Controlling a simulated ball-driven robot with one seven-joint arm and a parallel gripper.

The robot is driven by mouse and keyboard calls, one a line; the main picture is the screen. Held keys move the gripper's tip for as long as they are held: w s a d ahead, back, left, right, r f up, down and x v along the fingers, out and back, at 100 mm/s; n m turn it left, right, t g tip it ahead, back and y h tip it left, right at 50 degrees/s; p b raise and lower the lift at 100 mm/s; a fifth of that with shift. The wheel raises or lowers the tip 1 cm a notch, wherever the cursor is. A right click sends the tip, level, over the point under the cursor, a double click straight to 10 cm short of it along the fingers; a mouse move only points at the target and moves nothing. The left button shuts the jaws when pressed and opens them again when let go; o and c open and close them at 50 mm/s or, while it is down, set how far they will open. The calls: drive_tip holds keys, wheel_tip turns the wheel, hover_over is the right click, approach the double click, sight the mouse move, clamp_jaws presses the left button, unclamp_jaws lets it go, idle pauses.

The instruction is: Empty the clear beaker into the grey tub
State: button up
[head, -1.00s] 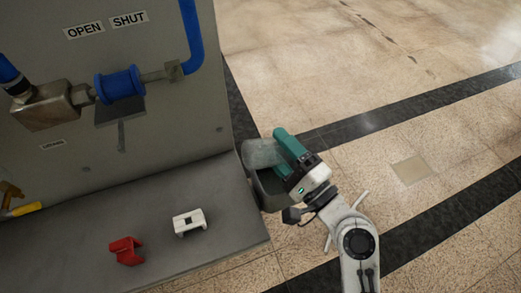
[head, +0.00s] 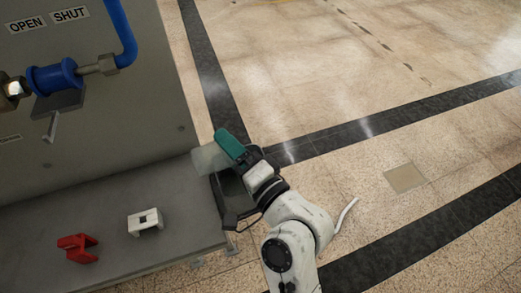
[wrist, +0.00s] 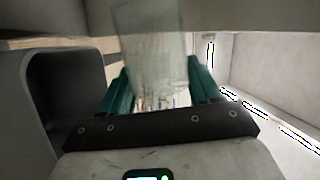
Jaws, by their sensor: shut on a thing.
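The clear beaker (head: 208,159) is held in my gripper (head: 231,147), whose teal fingers are shut on it. In the head view the beaker looks tilted, above the far side of the grey tub (head: 230,196). The tub stands beside the right edge of the grey bench and is partly hidden by my wrist. In the wrist view the beaker (wrist: 152,40) shows between the fingers, and the tub's dark opening (wrist: 68,95) is at the left. I cannot tell what the beaker holds or whether anything is pouring.
A white clip-shaped block (head: 145,222) and a red one (head: 77,248) lie on the grey bench (head: 180,225). Behind them stands a panel (head: 130,130) with a blue pipe (head: 121,35) and a valve lever (head: 51,127). The floor to the right is open.

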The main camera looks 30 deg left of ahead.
sight(217, 147)
drive_tip(key=n, duration=0.1)
drive_tip(key=r+n+p, duration=0.1)
drive_tip(key=n+h, duration=0.1)
drive_tip(key=shift+s+a+r+n+g+p, duration=0.3)
drive_tip(key=shift+s+p, duration=0.05)
drive_tip(key=shift+s, duration=0.05)
drive_tip(key=r+n+p, duration=0.1)
drive_tip(key=n+h, duration=0.1)
drive_tip(key=n, duration=0.1)
drive_tip(key=r+n+h+p, duration=0.1)
drive_tip(key=shift+s+a+r+p, duration=0.3)
drive_tip(key=shift+s+r, duration=0.05)
drive_tip(key=n+p, duration=0.1)
drive_tip(key=n+t+h+p, duration=0.1)
drive_tip(key=shift+s+r+n+h, duration=0.1)
drive_tip(key=shift+r+n+h, duration=0.2)
drive_tip(key=shift+r+n, duration=0.1)
drive_tip(key=n+t+h+p, duration=0.1)
drive_tip(key=n, duration=0.2)
drive_tip(key=shift+a+r+p, duration=0.1)
drive_tip(key=shift+a+p, duration=0.05)
drive_tip(key=shift+p, duration=0.25)
